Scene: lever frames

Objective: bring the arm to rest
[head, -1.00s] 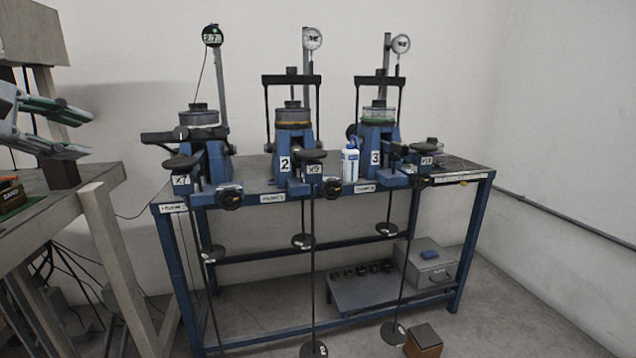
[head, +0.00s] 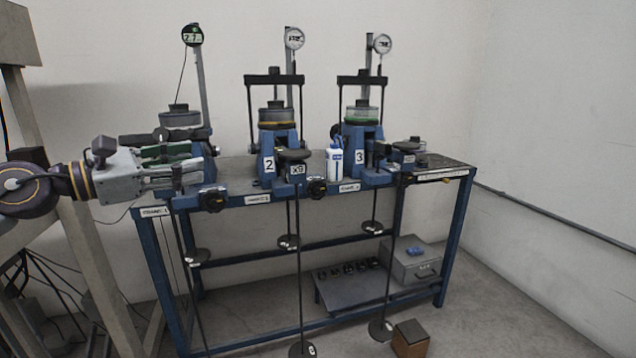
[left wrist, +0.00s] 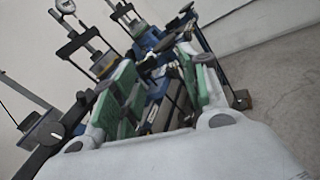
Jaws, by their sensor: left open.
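My left gripper (head: 195,167) comes in from the left in the head view, with grey and green fingers. It is open, and I see nothing between its fingers. It overlaps the leftmost lever frame (head: 181,114), covering part of its lower body; I cannot tell whether they touch. In the left wrist view the two green-padded fingers (left wrist: 160,90) stand apart with the bench gear beyond them. Lever frame 2 (head: 277,143) and lever frame 3 (head: 362,138) stand further right on the blue bench. My right gripper is not in view.
The blue bench (head: 253,200) carries the frames and a white bottle (head: 334,165). Hanger rods with round plates hang at its front. A grey box (head: 415,259) stands on a low platform below, with a brown block (head: 410,338) on the floor. Floor at right is clear.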

